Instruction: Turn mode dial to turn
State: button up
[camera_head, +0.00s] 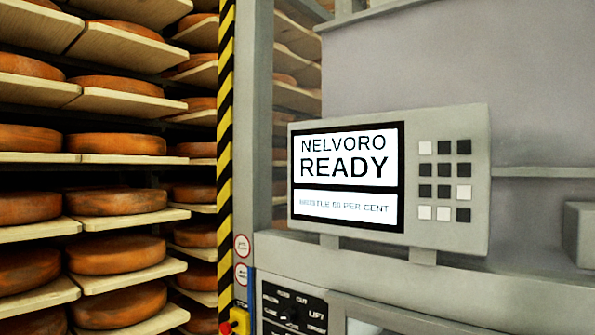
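A black panel (270,327) with small white lettering sits on the grey machine front at the bottom edge of the camera_head view. A dark round shape on it, perhaps the mode dial (291,315), has labels around it. Its pointer setting is too small to read, and the panel's lower part is cut off by the frame. The word LIFT shows at the panel's right side. My gripper is not in view.
A grey display unit (462,235) reads NELVORO READY and has a keypad. Wooden shelves (110,102) with orange cheese wheels (117,200) fill the left. A yellow-black striped post (225,130) stands between. A red button (226,327) on a yellow box (240,318) is beside the panel.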

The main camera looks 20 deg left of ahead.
aim_at(289, 315)
jog(key=u, duration=0.95)
jog(key=k, duration=1)
jog(key=z, duration=0.05)
jog(key=i, duration=0.9)
jog(key=u, duration=0.1)
